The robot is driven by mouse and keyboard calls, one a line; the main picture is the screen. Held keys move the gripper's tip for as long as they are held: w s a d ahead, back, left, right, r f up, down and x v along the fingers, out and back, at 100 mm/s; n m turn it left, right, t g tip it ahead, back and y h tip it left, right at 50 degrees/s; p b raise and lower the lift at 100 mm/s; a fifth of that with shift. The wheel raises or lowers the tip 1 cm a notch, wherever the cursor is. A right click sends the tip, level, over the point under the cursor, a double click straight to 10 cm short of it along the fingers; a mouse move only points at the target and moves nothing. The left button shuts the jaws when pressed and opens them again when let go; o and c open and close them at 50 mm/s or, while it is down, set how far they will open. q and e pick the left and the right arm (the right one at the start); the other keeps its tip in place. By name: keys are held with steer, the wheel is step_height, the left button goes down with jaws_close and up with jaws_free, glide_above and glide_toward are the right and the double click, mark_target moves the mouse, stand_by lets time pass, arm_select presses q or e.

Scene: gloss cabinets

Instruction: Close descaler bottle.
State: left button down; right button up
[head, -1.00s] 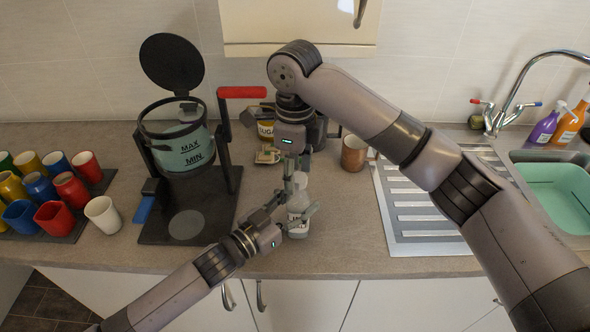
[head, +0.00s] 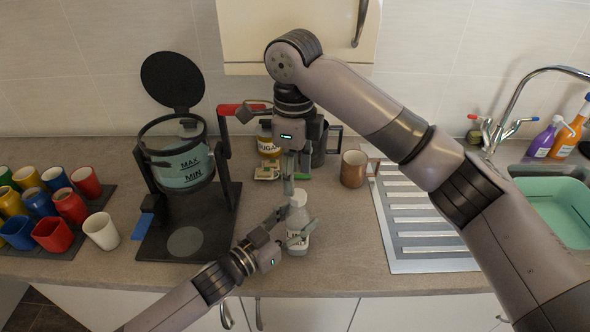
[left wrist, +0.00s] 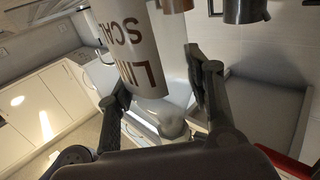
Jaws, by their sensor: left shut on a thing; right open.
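The descaler bottle (head: 298,241) is white with dark lettering and stands upright near the counter's front edge. In the left wrist view the bottle (left wrist: 132,45) appears inverted, its lettering upside down. My left gripper (head: 297,226) is shut around the bottle's body; its fingers also show in the left wrist view. My right gripper (head: 289,185) is open, pointing down just above and slightly left of the bottle's top. The bottle's top looks pale, and I cannot tell whether a cap sits on it.
A kettle-like vessel (head: 180,172) with its round lid raised stands on a dark stand at left. Several coloured cups fill a tray at far left. A sugar jar (head: 267,143) and copper mug (head: 354,169) stand behind the bottle. A metal drainer (head: 422,220) and sink lie right.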

steer(key=n, duration=0.3)
steer(key=shift+r+n, duration=0.15)
steer(key=shift+n, duration=0.25)
steer(key=n, duration=0.4)
steer(key=shift+r, duration=0.1)
steer(key=n, duration=0.4)
steer(key=shift+r, duration=0.15)
steer(key=n, duration=0.4)
steer(key=shift+r, duration=0.1)
steer(key=n, duration=0.6)
steer(key=shift+d+r, duration=0.1)
steer(key=shift+r, duration=0.1)
steer(key=n, duration=0.4)
steer(key=shift+r, duration=0.1)
steer(key=n, duration=0.4)
steer(key=shift+r, duration=0.15)
steer(key=n, duration=0.6)
steer(key=shift+d+r, duration=0.1)
steer(key=shift+r, duration=0.05)
steer(key=n, duration=0.6)
steer(key=shift+r, duration=0.2)
steer(key=n, duration=0.6)
steer(key=shift+s+d+r, duration=0.1)
steer(key=shift+r, duration=0.05)
steer(key=n, duration=0.5)
steer(key=shift+r, duration=0.1)
